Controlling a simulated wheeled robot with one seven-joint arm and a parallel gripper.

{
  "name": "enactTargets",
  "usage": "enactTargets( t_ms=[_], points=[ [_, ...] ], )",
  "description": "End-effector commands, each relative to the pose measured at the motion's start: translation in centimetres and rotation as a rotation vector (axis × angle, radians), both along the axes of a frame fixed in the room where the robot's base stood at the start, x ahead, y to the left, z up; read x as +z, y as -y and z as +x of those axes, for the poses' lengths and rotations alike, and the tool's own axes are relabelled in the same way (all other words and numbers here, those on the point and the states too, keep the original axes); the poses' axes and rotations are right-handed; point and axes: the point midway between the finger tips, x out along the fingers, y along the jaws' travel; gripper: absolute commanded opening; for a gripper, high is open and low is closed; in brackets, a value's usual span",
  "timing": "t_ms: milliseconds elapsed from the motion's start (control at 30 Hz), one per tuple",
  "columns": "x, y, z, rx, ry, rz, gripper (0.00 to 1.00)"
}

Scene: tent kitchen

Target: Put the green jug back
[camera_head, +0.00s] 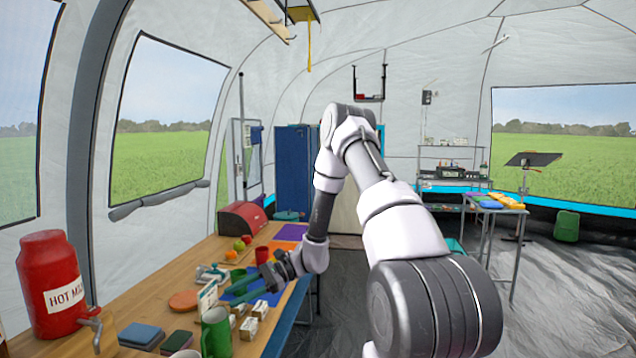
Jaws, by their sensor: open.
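The green jug (216,336) stands upright on the wooden table near the bottom of the view, and its lower part is cut off by the picture's edge. My gripper (236,289) is over the table, beyond the jug and a little to its right. Its jaws are open and point left, apart from the jug.
A red hot milk dispenser (48,285) stands at the left. Small white-and-tan boxes (249,328) stand close right of the jug, and dark folded pads (141,335) lie left of it. Farther back are a red cup (262,255), fruit and a red bread bin (242,217).

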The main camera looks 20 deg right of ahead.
Motion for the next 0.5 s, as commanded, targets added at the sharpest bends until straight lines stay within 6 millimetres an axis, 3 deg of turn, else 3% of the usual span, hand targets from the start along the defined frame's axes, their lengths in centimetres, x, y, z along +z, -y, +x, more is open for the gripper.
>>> enactTargets(
  t_ms=[33,100,500],
  points=[
    [2.5,0.2,-0.4,0.042,0.049,-0.047,0.44],
    [5.1,0.7,-1.2,0.094,0.106,-0.114,0.44],
    [18.6,4.2,-7.6,0.3,0.451,-0.523,0.44]
  ],
)
